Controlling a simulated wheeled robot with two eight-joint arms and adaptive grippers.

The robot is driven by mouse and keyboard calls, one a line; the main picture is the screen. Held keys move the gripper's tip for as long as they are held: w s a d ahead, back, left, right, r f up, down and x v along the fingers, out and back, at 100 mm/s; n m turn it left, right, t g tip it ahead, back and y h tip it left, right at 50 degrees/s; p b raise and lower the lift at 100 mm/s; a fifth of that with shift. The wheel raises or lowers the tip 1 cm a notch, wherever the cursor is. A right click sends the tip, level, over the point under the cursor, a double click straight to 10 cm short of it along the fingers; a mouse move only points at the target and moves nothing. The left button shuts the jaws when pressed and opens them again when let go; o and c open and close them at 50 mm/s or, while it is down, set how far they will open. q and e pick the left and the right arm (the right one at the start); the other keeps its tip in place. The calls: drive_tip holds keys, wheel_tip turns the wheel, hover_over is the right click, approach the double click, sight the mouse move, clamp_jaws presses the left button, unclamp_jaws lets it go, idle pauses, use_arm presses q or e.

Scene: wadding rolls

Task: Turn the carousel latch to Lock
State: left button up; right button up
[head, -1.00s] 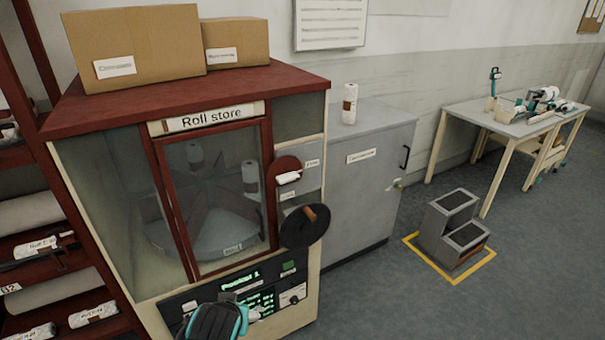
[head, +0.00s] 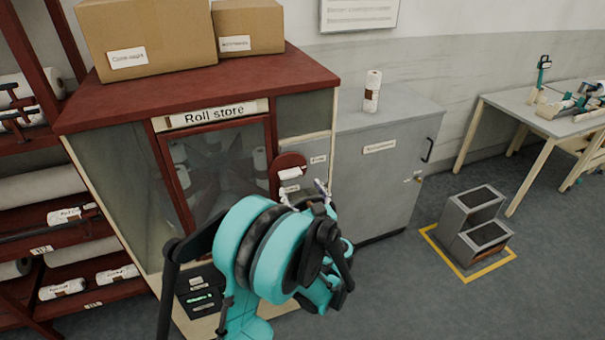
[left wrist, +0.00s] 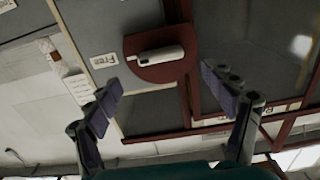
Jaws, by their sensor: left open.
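The carousel latch (head: 289,163) is a dark red rounded plate with a pale handle, on the grey panel right of the glass door of the Roll store cabinet (head: 140,215). The handle lies roughly level. In the left wrist view the latch (left wrist: 160,55) shows clearly, with a label (left wrist: 103,60) that seems to read Free beside it. Which label the handle marks is hard to tell. My left gripper (head: 305,193) is open and empty, just below and in front of the latch. Its spread fingertips (left wrist: 163,84) stand either side of the latch, apart from it. My right gripper is not in view.
My left arm hides the black handwheel and most of the control panel (head: 200,290). A grey cabinet (head: 385,185) with a roll on top stands right of the store. A grey step (head: 475,225) is on the floor. Shelves of rolls (head: 75,245) stand left.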

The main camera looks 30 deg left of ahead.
sight(292, 176)
use_arm(q)
drive_tip(key=x, duration=0.7)
drive_tip(key=shift+s+b, duration=0.1)
drive_tip(key=shift+b, duration=0.25)
drive_tip(key=c, duration=1.2)
